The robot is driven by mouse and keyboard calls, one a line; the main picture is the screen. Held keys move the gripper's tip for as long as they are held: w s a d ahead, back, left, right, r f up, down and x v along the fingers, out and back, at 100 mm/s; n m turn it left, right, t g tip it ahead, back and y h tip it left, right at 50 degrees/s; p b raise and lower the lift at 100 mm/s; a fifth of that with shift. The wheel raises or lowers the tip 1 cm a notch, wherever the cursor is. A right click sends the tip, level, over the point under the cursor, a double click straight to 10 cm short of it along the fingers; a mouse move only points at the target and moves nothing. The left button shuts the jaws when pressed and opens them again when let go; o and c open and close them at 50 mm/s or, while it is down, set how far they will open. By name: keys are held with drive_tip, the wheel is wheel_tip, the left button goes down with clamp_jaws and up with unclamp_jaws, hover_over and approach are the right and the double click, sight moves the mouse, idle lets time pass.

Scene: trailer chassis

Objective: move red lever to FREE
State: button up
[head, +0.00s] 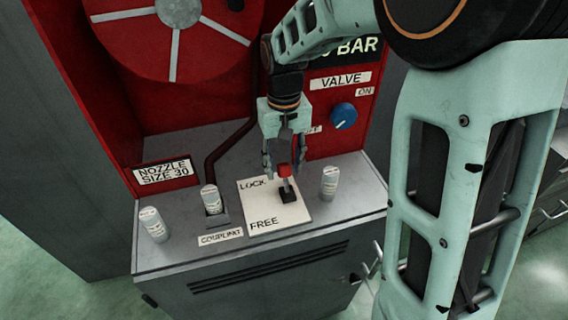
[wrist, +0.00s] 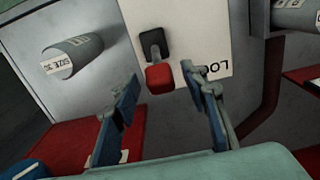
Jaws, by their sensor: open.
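The red lever (head: 285,171) has a red knob on a short stem in a black base (head: 289,194). It stands on a white plate (head: 262,205) marked LOCK at the back and FREE at the front. In the wrist view the red knob (wrist: 159,77) is ahead of and between the fingers, beside its black base (wrist: 153,42). My gripper (head: 283,168) is open and points down at the lever from above. Its two fingers (wrist: 165,108) stand apart in the wrist view, with no visible contact with the knob.
White-topped cylinders stand near the plate: one at right (head: 329,183), one in a holder at left (head: 211,199), another farther left (head: 154,224). A red panel with a blue valve knob (head: 343,116) rises behind. A red hose reel (head: 178,35) is at the back left.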

drive_tip(key=shift+c, duration=0.6)
clamp_jaws()
